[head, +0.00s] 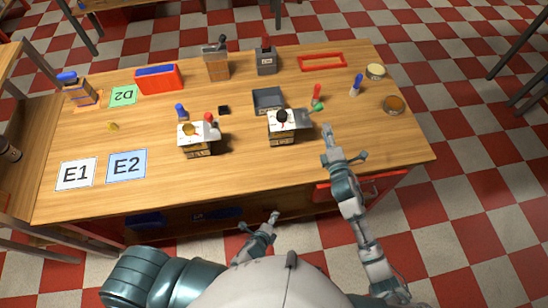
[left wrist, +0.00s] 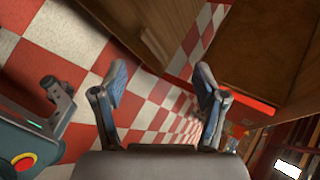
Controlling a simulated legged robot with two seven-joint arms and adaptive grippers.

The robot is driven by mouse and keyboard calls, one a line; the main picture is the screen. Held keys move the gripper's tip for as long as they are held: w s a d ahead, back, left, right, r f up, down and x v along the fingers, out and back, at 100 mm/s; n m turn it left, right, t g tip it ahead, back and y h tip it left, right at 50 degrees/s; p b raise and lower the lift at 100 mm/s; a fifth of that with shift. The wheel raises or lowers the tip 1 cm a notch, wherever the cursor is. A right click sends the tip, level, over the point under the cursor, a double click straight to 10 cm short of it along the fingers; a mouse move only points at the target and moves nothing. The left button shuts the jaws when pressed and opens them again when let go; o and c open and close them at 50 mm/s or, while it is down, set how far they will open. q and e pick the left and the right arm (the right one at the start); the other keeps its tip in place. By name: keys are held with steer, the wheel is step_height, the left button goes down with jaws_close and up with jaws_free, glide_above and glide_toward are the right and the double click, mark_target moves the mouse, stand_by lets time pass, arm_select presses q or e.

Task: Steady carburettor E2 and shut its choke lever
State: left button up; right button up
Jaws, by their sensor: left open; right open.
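Two carburettor-like units with pale tops stand on the wooden table in the head view. The left one (head: 198,138) has a yellow part and a red knob on top. The right one (head: 284,126) has a black round part on top. Their labels are too small to read, so I cannot tell which is E2; choke lever positions are also unclear. My right gripper (head: 345,144) is open and empty, over the table right of the right unit. My left gripper (head: 260,222) is low, off the table's front edge; in the left wrist view (left wrist: 160,82) it is open and empty.
An E1 card (head: 76,174) and a blue E2 card (head: 127,166) lie at front left. The table's front middle is clear.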

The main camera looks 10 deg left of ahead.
mark_target(281, 122)
arm_select(q)
steer(key=w+d+r+m+t, duration=0.2)
steer(key=r+m, duration=0.1)
steer(key=r, duration=0.5)
steer(key=w+d+r+m+t+h, duration=0.1)
steer(key=w+d+r+m+t, duration=0.2)
steer(key=r, duration=0.6)
steer(key=w+d+r+m+t, duration=0.15)
steer(key=r+m, duration=0.25)
steer(key=r, duration=0.4)
steer(key=w+a+r+m+t+y, duration=0.2)
steer(key=w+a+r+m+y, duration=0.2)
steer(key=w+a+r, duration=0.4)
steer(key=w, duration=0.5)
steer(key=w+a+f, duration=0.1)
steer(key=w, duration=0.9)
steer(key=shift+w+a+f, duration=0.2)
steer(key=shift+w, duration=0.05)
jaws_close()
